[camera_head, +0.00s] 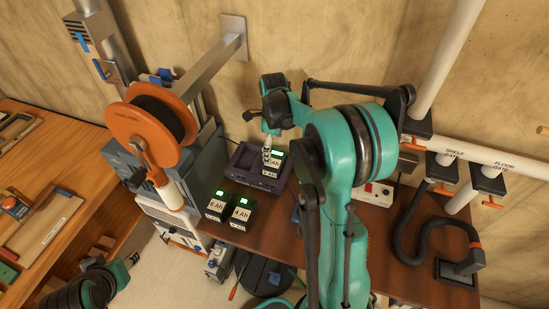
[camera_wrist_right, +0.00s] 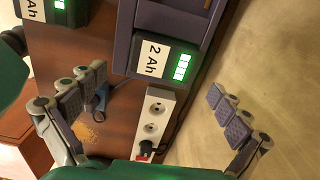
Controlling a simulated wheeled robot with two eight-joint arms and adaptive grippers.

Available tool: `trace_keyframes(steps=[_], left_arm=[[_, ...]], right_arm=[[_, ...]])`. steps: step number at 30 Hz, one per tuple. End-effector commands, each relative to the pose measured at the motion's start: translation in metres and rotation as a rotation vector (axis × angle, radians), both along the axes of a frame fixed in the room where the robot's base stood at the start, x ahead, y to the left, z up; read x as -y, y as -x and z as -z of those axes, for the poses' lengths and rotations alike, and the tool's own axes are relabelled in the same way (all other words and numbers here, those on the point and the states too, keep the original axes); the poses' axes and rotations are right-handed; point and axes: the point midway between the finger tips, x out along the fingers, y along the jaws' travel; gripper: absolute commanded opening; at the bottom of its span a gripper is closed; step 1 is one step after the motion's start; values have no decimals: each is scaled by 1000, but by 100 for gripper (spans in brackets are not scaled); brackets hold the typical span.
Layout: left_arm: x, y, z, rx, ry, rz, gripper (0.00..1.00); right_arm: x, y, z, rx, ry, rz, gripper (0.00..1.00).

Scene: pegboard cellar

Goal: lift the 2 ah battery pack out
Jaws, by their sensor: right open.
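The 2 Ah battery pack (camera_head: 273,166) is a dark block with a white label and a green display. It sits in the dark purple charger (camera_head: 240,178) on the brown bench. In the right wrist view the pack (camera_wrist_right: 152,55) shows close up with green bars lit, in the charger (camera_wrist_right: 122,40). My right gripper (camera_head: 267,148) is over the charger beside the pack. In the wrist view its fingers (camera_wrist_right: 155,105) are spread wide with nothing between them.
A 6 Ah pack (camera_head: 216,206) and a 4 Ah pack (camera_head: 242,212) stand in front of the charger. A white socket strip (camera_wrist_right: 155,118) lies beside it. An orange reel (camera_head: 152,125) rises at left; pipes and a black hose (camera_head: 402,240) are at right.

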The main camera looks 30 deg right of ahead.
Motion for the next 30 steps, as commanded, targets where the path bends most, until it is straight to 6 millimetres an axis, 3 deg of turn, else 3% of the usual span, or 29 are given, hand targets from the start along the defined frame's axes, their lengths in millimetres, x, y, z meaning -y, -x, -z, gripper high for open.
trace_keyframes(steps=[11, 20, 27, 30], left_arm=[[0, 0, 7, 0, 0, 0, 40], [0, 0, 19, 0, 0, 0, 40], [0, 0, 18, 0, 0, 0, 40], [0, 0, 18, 0, 0, 0, 40]], right_arm=[[4, -3, 36, -10, -4, 44, 100], [6, -4, 78, -9, -3, 42, 100], [6, -4, 80, -9, -3, 41, 100], [6, -4, 80, -9, -3, 41, 76]])
